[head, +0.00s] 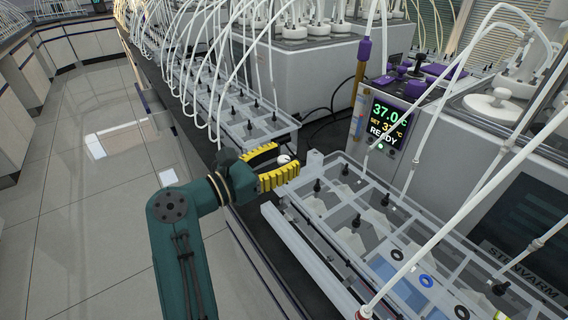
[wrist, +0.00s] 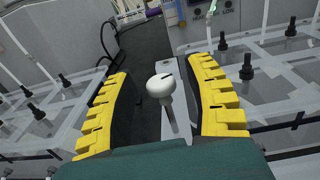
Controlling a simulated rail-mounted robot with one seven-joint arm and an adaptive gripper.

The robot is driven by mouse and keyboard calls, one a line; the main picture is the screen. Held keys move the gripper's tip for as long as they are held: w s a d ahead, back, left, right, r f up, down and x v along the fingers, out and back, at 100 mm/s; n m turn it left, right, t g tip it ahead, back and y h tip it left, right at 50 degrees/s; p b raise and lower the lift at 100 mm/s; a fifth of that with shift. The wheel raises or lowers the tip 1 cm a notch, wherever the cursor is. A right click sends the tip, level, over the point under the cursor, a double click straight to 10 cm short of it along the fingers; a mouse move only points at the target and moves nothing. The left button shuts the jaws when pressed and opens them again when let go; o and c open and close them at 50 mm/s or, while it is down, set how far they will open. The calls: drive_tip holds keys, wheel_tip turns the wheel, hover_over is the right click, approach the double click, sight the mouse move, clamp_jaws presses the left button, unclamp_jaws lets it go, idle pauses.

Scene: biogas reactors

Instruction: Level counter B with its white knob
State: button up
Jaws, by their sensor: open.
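In the wrist view the knob (wrist: 160,86) sits on a pale stem above a grey bracket (wrist: 180,95). My gripper (head: 287,156) has two yellow ribbed fingers spread apart, one on each side of the knob. In the wrist view there is a gap between the knob and each finger (wrist: 160,72). No letter B is legible, and a bubble level cannot be made out.
A second clear tray (head: 235,110) lies farther back, beyond a dark gap. White tubes (head: 460,190) arch over both trays. A heater display (head: 387,125) reads 37.0 and READY behind the near tray. The floor (head: 90,200) at left is clear.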

drive_tip(key=shift+w+d, duration=0.15)
drive_tip(key=shift+d, duration=0.05)
drive_tip(key=shift+c, duration=0.5)
clamp_jaws()
drive_tip(key=shift+r+p, duration=0.15)
drive_tip(key=shift+p, duration=0.55)
